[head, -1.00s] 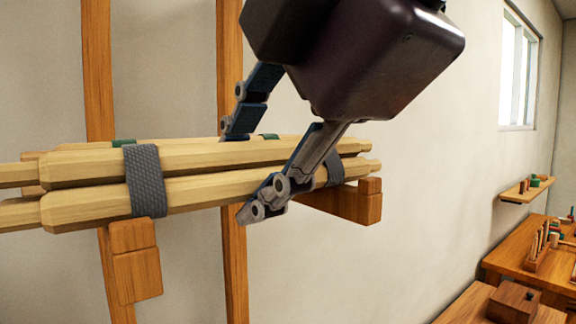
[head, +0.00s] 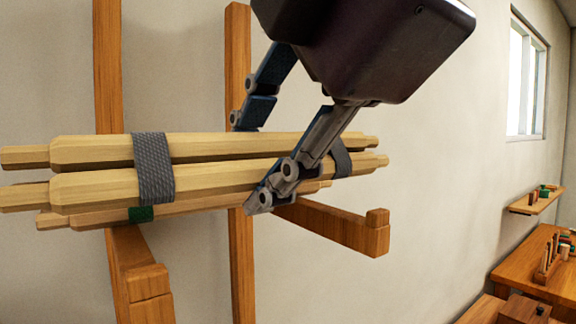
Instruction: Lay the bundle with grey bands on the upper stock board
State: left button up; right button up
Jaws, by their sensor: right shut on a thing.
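The bundle with grey bands (head: 100,187) is several pale, faceted wooden rods strapped near both ends by grey woven bands (head: 155,168). My right gripper (head: 254,166) comes from above and is shut on this bundle near its middle, one finger in front and the other behind. The bundle lies roughly level, in front of and above the bracket arms. A second bundle (head: 90,217), with a green band (head: 141,214), shows partly below and behind it, mostly hidden. No upper stock board can be made out for certain. My left gripper is not in view.
A wooden rack with two uprights (head: 240,60) stands at the wall. Its bracket arms (head: 335,225) jut out and end in raised blocks (head: 376,232). A small shelf (head: 535,203) and a workbench (head: 535,275) with small items are at the right.

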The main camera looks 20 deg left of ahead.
aim_at(256, 135)
jog(key=shift+r+p, duration=0.95)
jog(key=shift+r, duration=0.85)
